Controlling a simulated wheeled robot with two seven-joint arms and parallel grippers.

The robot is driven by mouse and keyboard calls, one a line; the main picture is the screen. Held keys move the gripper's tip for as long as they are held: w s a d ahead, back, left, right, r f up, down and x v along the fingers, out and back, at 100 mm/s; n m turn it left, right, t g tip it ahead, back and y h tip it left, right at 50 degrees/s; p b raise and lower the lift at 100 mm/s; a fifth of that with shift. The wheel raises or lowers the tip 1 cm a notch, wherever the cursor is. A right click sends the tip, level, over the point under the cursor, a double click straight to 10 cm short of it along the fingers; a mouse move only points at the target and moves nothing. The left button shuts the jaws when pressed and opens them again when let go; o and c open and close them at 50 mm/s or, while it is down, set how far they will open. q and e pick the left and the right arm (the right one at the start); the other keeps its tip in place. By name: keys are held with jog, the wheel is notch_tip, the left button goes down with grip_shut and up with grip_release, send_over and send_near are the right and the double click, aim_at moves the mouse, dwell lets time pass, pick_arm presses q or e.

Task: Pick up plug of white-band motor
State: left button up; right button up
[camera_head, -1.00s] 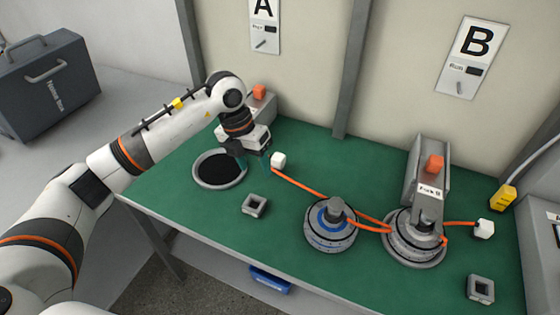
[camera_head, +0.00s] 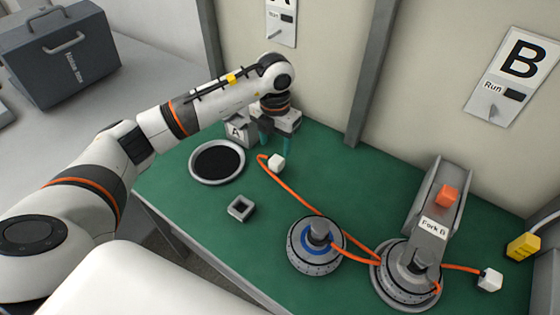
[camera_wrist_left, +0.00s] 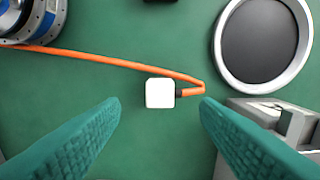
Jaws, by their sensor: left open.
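A white plug (camera_head: 277,162) on an orange cable lies on the green table; it also shows in the wrist view (camera_wrist_left: 160,93). My left gripper (camera_head: 275,148) is open and empty, pointing down above and just behind this plug. In the wrist view the plug sits between the teal fingertips, untouched. A motor with a blue band (camera_head: 316,246) stands mid-table. Another grey motor (camera_head: 400,285) sits at Fork B; its band colour is unclear. A second white plug (camera_head: 490,280) lies to its right. The cables cross between the motors, so I cannot tell which motor each plug belongs to.
A round black pad with a grey rim (camera_head: 190,172) and the block marked A (camera_head: 238,130) are near the left gripper. A square grey socket (camera_head: 241,208) lies in front. Fork B (camera_head: 433,228) and a yellow connector (camera_head: 523,245) are at right.

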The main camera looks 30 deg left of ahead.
aim_at(277, 159)
pick_arm(q)
notch_tip(277, 159, down, 2)
jog(key=shift+f, duration=0.45)
jog(key=shift+w+d+f+p, duration=0.1)
jog(key=shift+f+p, duration=0.2)
jog(key=shift+p, duration=0.05)
notch_tip(277, 159, down, 4)
jog(key=shift+r+p, duration=0.2)
jog(key=shift+p, duration=0.35)
jog(key=shift+w+f, duration=0.1)
jog(key=shift+f, duration=0.45)
jog(key=c, duration=1.2)
pick_arm(e)
jog(key=shift+s+a+r, duration=0.1)
jog(key=shift+a+r, duration=0.05)
jog(key=shift+r, duration=0.35)
jog(key=shift+s+a+r, duration=0.1)
jog(key=shift+a+r, duration=0.05)
jog(key=shift+r, duration=0.35)
pick_arm(q)
jog(key=shift+r, duration=0.1)
